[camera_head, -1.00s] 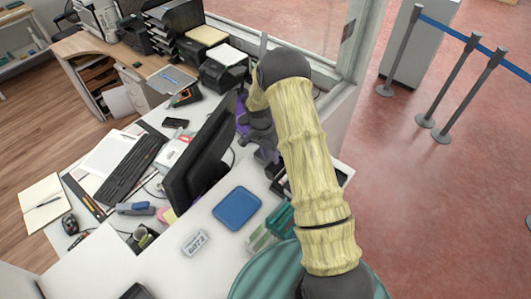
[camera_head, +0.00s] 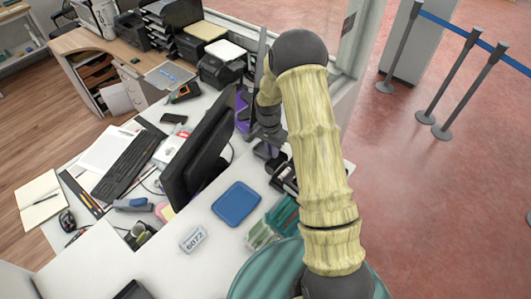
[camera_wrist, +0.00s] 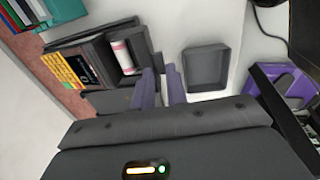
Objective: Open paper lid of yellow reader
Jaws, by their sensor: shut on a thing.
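The yellow reader is in the wrist view at upper left, with a yellow keypad (camera_wrist: 64,69) and a small dark screen (camera_wrist: 88,66). Its paper compartment is open to view, and a white roll (camera_wrist: 122,57) with a pinkish end sits in it. My purple fingers are close together on the lid's edge; the exact contact is hard to see. In the head view the reader (camera_head: 282,178) is mostly hidden behind my arm.
A grey open tray (camera_wrist: 207,68) lies right of the fingers in the wrist view, with a purple holder (camera_wrist: 285,85) beyond it. In the head view a monitor (camera_head: 200,155) stands close left of my arm. A blue mat (camera_head: 236,203) lies on the counter.

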